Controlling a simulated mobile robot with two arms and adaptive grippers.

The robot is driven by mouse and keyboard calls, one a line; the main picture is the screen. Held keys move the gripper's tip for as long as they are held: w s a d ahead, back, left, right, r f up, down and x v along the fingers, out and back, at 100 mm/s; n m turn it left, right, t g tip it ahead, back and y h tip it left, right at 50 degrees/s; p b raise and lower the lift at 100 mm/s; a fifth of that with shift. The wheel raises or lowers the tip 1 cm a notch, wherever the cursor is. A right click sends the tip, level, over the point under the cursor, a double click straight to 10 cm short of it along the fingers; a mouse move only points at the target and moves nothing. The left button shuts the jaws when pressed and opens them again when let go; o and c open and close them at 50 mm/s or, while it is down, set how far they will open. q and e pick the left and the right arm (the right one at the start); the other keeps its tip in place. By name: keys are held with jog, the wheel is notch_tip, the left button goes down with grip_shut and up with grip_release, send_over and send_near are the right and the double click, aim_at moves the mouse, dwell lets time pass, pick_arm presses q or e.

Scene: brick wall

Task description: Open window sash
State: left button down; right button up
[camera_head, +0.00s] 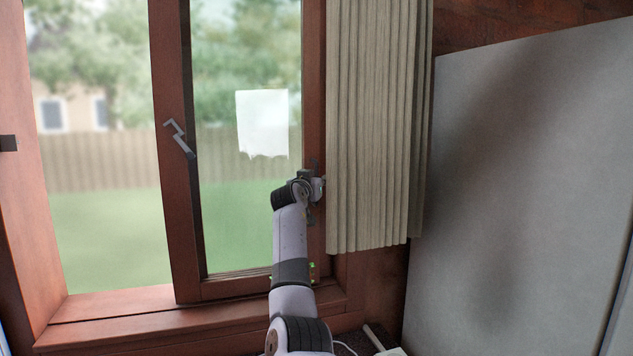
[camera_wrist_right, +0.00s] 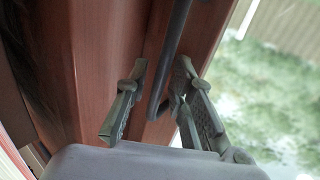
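The window sash (camera_head: 190,225) has a red-brown wooden frame and stands in the right part of the window. A dark cranked handle (camera_head: 180,138) is on its left stile. My right arm reaches up to the sash's right stile, beside the curtain. In the wrist view, my right gripper (camera_wrist_right: 160,75) has its two fingers apart on either side of a dark bent bar (camera_wrist_right: 178,45) in front of red-brown wood. I cannot tell whether the fingers touch the bar. The head view mostly hides the fingers behind my wrist. My left gripper is not in view.
A pleated beige curtain (camera_head: 370,125) hangs close to the right of my wrist. A large grey panel (camera_head: 520,190) stands farther right. A white paper (camera_head: 263,123) shows on the sash's pane. The wooden sill (camera_head: 115,303) is clear at the left. A small dark fitting (camera_head: 8,143) is on the left jamb.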

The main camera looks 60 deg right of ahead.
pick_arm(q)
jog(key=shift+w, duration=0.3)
pick_arm(e)
jog(key=shift+o, duration=0.5)
jog(key=shift+w, duration=0.1)
jog(key=shift+a+f, duration=0.1)
jog(key=shift+a, duration=0.05)
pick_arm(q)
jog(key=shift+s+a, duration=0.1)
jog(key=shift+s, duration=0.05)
pick_arm(e)
jog(key=v, duration=1.2)
